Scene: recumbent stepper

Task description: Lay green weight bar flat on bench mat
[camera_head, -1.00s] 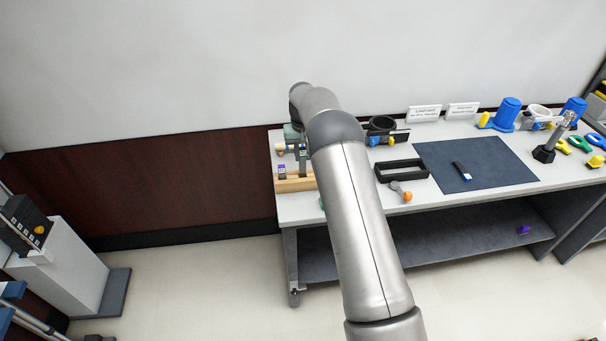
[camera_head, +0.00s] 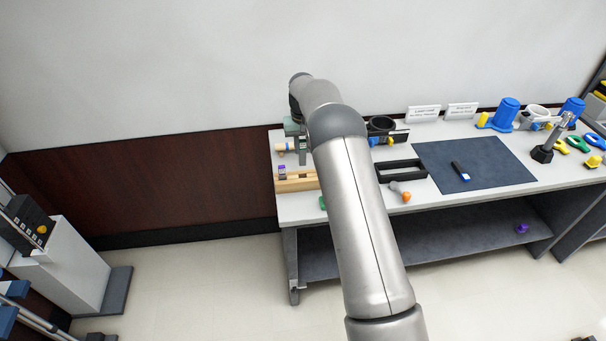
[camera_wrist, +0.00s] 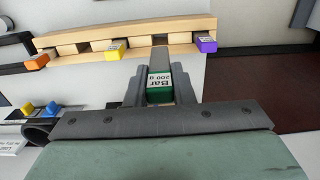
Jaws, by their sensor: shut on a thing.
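The green weight bar (camera_wrist: 159,88), labelled "Bar 200 g", shows in the wrist view between the two fingers of my gripper (camera_wrist: 160,78). My gripper is shut on it. Its dark far part overlaps the wooden rack (camera_wrist: 82,57) between a yellow and a purple bar; I cannot tell whether it is clear of the rack. In the head view my gripper (camera_head: 304,155) is above the rack (camera_head: 297,186) at the bench's left end, and the green bar cannot be made out there. The dark bench mat (camera_head: 500,165) lies flat to the right, with a small dark bar (camera_head: 460,171) on it.
The rack holds an orange bar (camera_wrist: 37,62), a yellow bar (camera_wrist: 116,50) and a purple bar (camera_wrist: 206,43). A black open frame (camera_head: 402,170) and an orange-ended tool (camera_head: 401,193) lie between rack and mat. Blue cylinders (camera_head: 507,114) stand behind. Much of the mat is bare.

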